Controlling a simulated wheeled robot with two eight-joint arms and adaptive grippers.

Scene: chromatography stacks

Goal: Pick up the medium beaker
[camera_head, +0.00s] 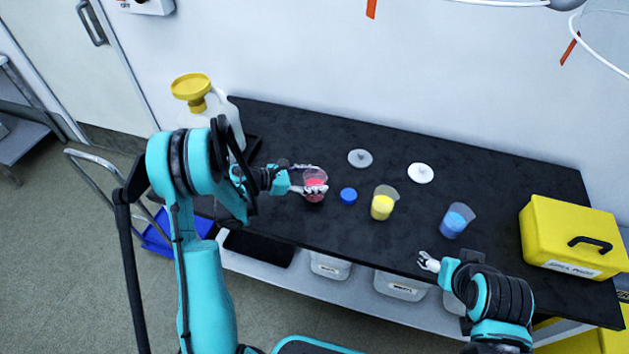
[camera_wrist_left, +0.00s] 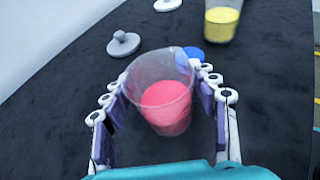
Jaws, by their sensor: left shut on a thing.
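Three clear beakers are on the black bench. The beaker with pink contents (camera_head: 315,178) is at the left, between the fingers of my left gripper (camera_head: 309,190). In the left wrist view the fingers of my left gripper (camera_wrist_left: 168,103) are closed on both sides of this pink beaker (camera_wrist_left: 164,95), which looks close to upright. I cannot tell whether it is off the bench. The yellow beaker (camera_head: 383,205) and the blue beaker (camera_head: 455,222) stand to its right. My right gripper (camera_head: 428,262) is by the front edge, below the blue beaker, with nothing visible in it; its fingers are too small to judge.
A blue lid (camera_head: 348,196) lies right of the pink beaker. A grey disc (camera_head: 360,158) and a white disc (camera_head: 420,173) lie behind. A jug with a yellow funnel (camera_head: 190,88) stands at the left end, a yellow case (camera_head: 570,235) at the right. The back middle is clear.

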